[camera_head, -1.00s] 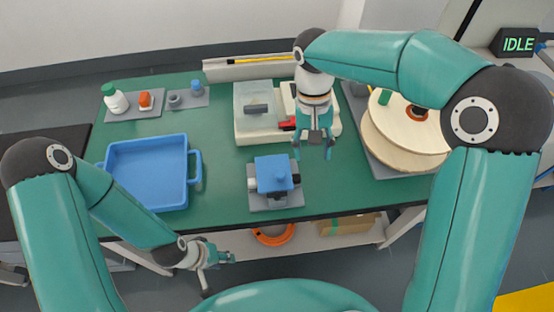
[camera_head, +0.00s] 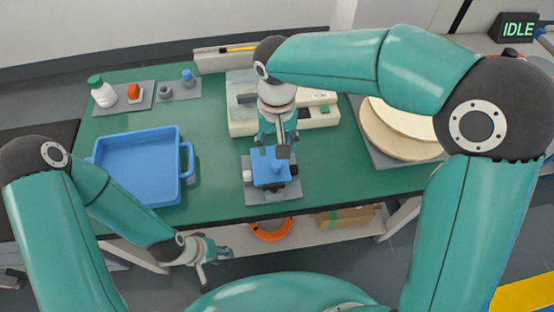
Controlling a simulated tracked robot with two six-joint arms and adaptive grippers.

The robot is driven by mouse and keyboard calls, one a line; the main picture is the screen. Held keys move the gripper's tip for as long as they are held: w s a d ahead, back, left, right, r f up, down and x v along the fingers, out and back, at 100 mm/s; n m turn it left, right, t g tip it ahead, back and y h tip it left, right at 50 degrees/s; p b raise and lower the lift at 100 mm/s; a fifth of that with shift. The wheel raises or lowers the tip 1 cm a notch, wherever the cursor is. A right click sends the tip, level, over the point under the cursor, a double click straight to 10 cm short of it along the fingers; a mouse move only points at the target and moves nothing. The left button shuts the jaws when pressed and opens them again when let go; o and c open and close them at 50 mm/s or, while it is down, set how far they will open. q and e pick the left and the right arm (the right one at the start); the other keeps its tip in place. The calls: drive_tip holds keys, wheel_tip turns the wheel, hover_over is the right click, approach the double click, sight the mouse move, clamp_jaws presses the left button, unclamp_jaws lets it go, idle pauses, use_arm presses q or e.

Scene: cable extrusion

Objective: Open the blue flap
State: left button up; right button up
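The blue flap (camera_head: 268,178) is the blue top of a small fixture on a grey base plate (camera_head: 290,193), at the front middle of the green table. It appears closed over the fixture. My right gripper (camera_head: 278,145) points down at the back edge of the flap, with its fingers apart. It partly hides that edge, and I cannot tell whether it touches. My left gripper (camera_head: 219,267) hangs in front of the table's front edge, low and away from the flap, with its fingers apart and empty.
A blue tray (camera_head: 186,160) lies to the left. A white machine (camera_head: 322,117) stands behind the fixture, close to my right gripper. Wooden spool discs (camera_head: 400,145) are at the right. Small bottles (camera_head: 103,95) stand at the back left.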

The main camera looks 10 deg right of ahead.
sight(277, 164)
wheel_tip(277, 164, down, 7)
drive_tip(key=shift+f, duration=0.2)
clamp_jaws()
idle(0.4)
